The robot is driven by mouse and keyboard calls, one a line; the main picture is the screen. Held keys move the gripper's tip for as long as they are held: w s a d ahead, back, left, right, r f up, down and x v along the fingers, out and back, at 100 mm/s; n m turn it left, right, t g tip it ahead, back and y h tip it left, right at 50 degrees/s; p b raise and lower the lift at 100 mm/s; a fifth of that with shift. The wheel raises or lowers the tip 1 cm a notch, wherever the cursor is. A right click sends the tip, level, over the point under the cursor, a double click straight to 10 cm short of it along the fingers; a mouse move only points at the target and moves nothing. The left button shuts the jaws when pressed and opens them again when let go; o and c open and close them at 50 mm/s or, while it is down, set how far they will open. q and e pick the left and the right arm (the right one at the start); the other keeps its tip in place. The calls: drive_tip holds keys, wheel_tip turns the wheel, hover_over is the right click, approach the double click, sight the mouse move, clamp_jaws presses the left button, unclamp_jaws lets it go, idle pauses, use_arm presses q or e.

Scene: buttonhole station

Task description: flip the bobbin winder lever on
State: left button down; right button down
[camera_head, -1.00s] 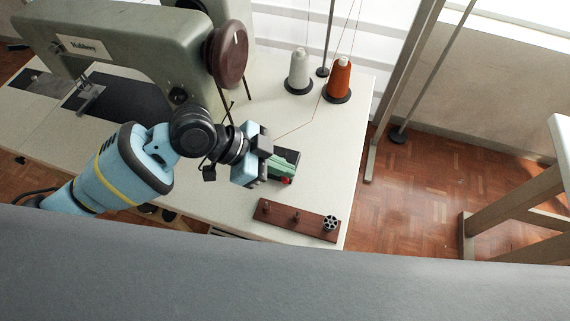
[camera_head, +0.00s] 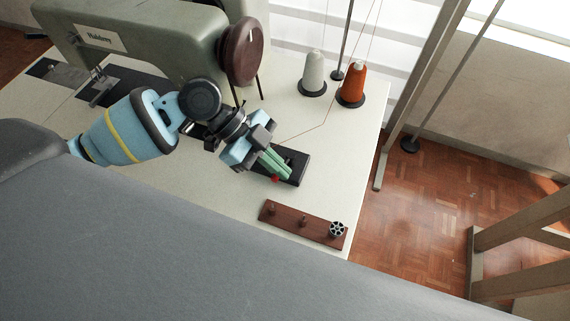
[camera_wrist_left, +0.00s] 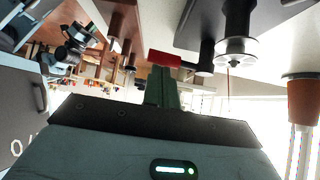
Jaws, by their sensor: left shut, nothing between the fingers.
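The bobbin winder (camera_head: 298,169) is a black unit on the white table, right of the sewing machine. Its red-tipped lever (camera_head: 276,179) shows beside my left gripper's fingertips. My left gripper (camera_head: 284,174) has green fingers, shut and empty, over the winder and pointing down to the right. In the left wrist view the shut fingers (camera_wrist_left: 162,72) end close to the red lever tip (camera_wrist_left: 165,59); I cannot tell whether they touch. The winder's spindle with a bobbin (camera_wrist_left: 237,48) stands to the right there. The gripper hides part of the winder. My right gripper is not in view.
A brown rack (camera_head: 302,224) with pegs and one bobbin lies near the table's front edge. White (camera_head: 313,73) and orange (camera_head: 352,84) thread cones stand behind the winder. The sewing machine (camera_head: 150,40) is at left. Table between rack and winder is clear.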

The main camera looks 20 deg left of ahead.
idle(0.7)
use_arm(q)
drive_tip(key=shift+w+d, duration=0.45)
drive_tip(key=shift+d, duration=0.25)
drive_tip(key=v, duration=0.7)
drive_tip(key=shift+a+r, duration=0.3)
